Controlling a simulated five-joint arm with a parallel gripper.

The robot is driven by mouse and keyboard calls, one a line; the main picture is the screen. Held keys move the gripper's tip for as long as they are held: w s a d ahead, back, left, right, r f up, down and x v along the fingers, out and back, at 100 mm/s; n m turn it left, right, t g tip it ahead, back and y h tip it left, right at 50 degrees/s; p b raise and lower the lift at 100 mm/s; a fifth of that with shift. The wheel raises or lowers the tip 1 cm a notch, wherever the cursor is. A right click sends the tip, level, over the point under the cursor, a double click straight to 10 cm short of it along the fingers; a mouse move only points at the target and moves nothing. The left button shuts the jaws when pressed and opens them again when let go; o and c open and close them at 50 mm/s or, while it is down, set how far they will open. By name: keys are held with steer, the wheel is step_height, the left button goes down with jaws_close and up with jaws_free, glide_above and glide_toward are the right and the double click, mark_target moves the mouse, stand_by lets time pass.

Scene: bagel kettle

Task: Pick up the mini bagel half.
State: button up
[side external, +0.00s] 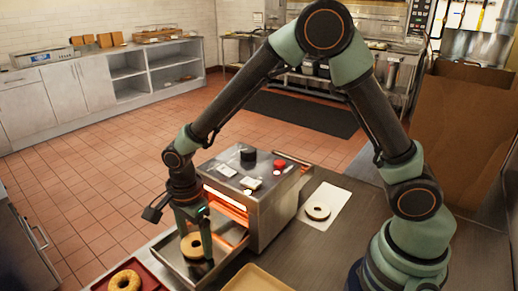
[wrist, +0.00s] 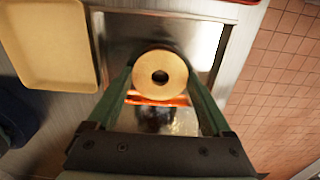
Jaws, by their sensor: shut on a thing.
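The mini bagel half (side external: 193,254), a pale tan ring with a hole, is between the fingers of my gripper (side external: 194,240). In the wrist view the bagel half (wrist: 160,58) sits between both green fingertips (wrist: 160,76), cut face toward the camera. My gripper is shut on it, with a finger touching each side. It is over or in the steel tray (side external: 169,262) in front of the toaster (side external: 272,212); whether it touches the tray floor, I cannot tell.
The toaster's slot glows orange just behind my gripper. Another bagel half (side external: 318,209) lies on a white paper (side external: 335,201) to the right. A bagel (side external: 125,280) sits on a red tray (side external: 151,281) at front left. A beige tray (side external: 256,281) lies at front centre.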

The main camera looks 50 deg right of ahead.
step_height(320, 180, up, 20)
stand_by(0.6)
